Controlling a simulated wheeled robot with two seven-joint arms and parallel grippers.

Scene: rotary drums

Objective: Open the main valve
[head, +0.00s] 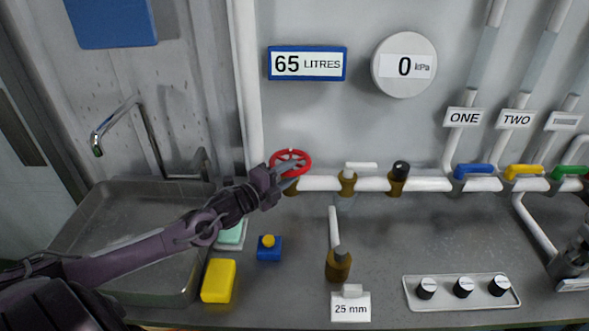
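A red handwheel valve (290,162) sits at the left end of the white horizontal pipe (325,183), on a brass body. My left gripper (287,176) reaches in from the left, with its fingertips at the front lower side of the red wheel. The fingers overlap the wheel's lower rim in the head view. I cannot tell whether they touch it or how far apart they are.
A sink (120,225) with a tap lies left. A yellow block (218,281) and a blue box with a yellow button (269,249) stand nearby. The gauge (404,65) reads 0 kPa; the display (307,63) reads 65 LITRES. Coloured lever valves (474,170) line the pipe rightward.

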